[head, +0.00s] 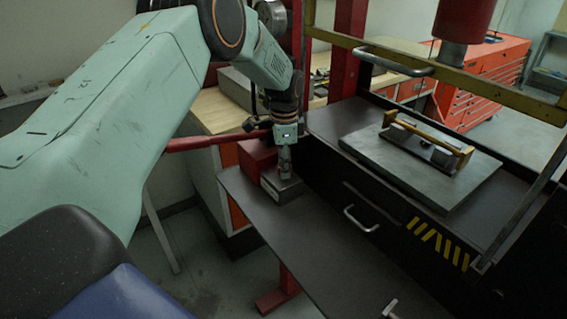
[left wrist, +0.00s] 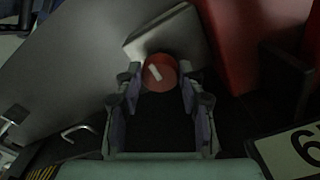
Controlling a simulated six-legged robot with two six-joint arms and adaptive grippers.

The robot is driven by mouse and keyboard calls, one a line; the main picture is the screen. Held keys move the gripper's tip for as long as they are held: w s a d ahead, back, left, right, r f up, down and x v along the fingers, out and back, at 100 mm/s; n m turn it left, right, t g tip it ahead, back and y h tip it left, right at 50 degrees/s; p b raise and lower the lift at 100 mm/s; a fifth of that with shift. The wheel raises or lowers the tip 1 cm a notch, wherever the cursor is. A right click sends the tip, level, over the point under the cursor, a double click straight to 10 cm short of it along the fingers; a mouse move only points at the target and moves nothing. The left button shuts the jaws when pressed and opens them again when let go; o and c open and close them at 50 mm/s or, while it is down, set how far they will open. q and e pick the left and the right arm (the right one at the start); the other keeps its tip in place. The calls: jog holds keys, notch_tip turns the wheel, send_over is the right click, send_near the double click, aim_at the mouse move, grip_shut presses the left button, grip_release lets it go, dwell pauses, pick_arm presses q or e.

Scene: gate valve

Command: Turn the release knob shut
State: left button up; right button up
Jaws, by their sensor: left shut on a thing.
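The release knob (left wrist: 160,72) is round and red with a white mark on its face, and shows between my left fingertips in the left wrist view. My left gripper (left wrist: 156,90) is shut on it, one finger at each side. In the head view my left gripper (head: 285,168) points down in front of a pale grey block (head: 282,191) beside a red housing (head: 254,155). The knob is hidden by the gripper there. The block (left wrist: 178,38) and red housing (left wrist: 235,45) lie beyond the knob in the wrist view. My right gripper is not in view.
A dark bench (head: 320,240) with its front area clear extends from the block. A press with a red ram (head: 464,18) and a grey plate (head: 430,170) carrying a brass-coloured handle stands right. A red bar (head: 205,141) runs behind my left arm.

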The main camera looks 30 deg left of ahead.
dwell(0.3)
pick_arm(q)
jog(key=o, duration=1.2)
jog(key=shift+w+d, duration=0.15)
jog(key=shift+r, duration=0.2)
notch_tip(320, 180, up, 12)
jog(key=shift+f, duration=0.25)
